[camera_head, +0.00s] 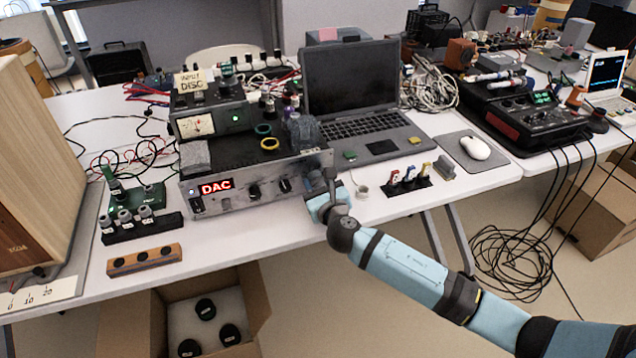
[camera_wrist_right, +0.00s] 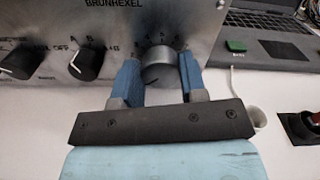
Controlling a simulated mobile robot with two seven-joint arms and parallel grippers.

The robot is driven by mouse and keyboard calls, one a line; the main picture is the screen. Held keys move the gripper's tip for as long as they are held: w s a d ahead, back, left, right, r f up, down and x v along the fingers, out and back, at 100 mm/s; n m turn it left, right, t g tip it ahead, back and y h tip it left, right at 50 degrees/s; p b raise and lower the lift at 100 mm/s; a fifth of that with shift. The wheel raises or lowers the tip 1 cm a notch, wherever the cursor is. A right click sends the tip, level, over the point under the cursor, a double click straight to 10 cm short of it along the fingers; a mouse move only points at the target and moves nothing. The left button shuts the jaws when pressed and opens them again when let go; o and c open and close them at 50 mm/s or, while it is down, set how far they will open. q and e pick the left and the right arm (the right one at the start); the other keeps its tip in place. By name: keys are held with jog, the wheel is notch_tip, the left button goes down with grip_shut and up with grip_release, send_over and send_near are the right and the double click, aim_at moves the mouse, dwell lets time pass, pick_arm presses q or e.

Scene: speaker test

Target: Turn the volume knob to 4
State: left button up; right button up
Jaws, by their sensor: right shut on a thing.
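The silver amplifier (camera_head: 222,196) with a red DAC label stands at the front of the table. Its volume knob (camera_wrist_right: 160,68) is a grey round knob at the right of the front panel, with numbers around it in the wrist view. My right gripper (camera_wrist_right: 161,75) is shut on this knob, with one blue finger on each side. The knob's pointer and exact setting are hard to read. In the head view my right gripper (camera_head: 324,205) is at the panel's right end and hides the knob. My left gripper is not in view.
Two black knobs (camera_wrist_right: 88,62) (camera_wrist_right: 24,60) sit left of the volume knob. A laptop (camera_head: 352,90) stands behind to the right. A white cup (camera_head: 362,191) and a black holder with coloured plugs (camera_head: 408,185) are right of my gripper. A wooden speaker box (camera_head: 45,165) stands far left.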

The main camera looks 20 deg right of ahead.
jog(key=m, duration=1)
jog(key=shift+d+f+m, duration=0.1)
jog(key=shift+d+m, duration=0.05)
jog(key=shift+m, duration=0.25)
jog(key=m, duration=0.7)
jog(key=shift+f+m, duration=0.1)
jog(key=shift+m, duration=0.9)
jog(key=shift+d+m, duration=0.1)
jog(key=shift+m, duration=0.4)
